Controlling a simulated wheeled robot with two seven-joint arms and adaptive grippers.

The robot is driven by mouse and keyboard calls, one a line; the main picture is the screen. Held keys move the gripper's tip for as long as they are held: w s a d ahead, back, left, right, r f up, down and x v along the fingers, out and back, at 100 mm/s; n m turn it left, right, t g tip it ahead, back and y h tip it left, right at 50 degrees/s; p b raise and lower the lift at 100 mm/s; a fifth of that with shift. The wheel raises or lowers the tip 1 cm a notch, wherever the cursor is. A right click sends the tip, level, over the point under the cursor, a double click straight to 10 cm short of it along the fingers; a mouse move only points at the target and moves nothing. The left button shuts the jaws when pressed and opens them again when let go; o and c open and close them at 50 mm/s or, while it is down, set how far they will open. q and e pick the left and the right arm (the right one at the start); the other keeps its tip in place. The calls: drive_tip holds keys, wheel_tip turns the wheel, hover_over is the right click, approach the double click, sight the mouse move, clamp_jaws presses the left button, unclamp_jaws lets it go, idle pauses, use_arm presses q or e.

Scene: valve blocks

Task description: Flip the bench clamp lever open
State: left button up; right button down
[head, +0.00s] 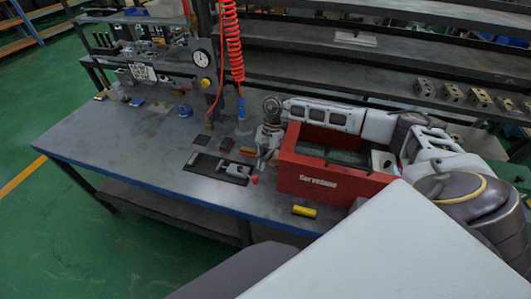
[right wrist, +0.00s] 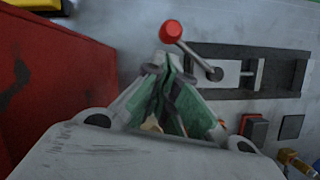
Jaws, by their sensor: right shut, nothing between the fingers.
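The bench clamp (head: 234,170) is a light metal block on a dark base plate (head: 205,166) near the table's front. Its lever ends in a red ball knob (head: 255,180), at the clamp's right end. In the right wrist view the clamp (right wrist: 228,74) is at upper right, and its lever slants up-left to the red knob (right wrist: 171,32). My right gripper (head: 263,166) points down just right of the clamp. In its wrist view the green-padded fingers (right wrist: 165,68) are closed together and empty, with the tips just below the knob; contact cannot be told. My left gripper is out of view.
A red box (head: 330,184) stands close to the right of my right gripper, under my arm. Small dark and red blocks (head: 227,144) lie behind the clamp. The table's left part (head: 120,150) is mostly clear.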

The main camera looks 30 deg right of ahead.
drive_tip(key=shift+x, duration=1.35)
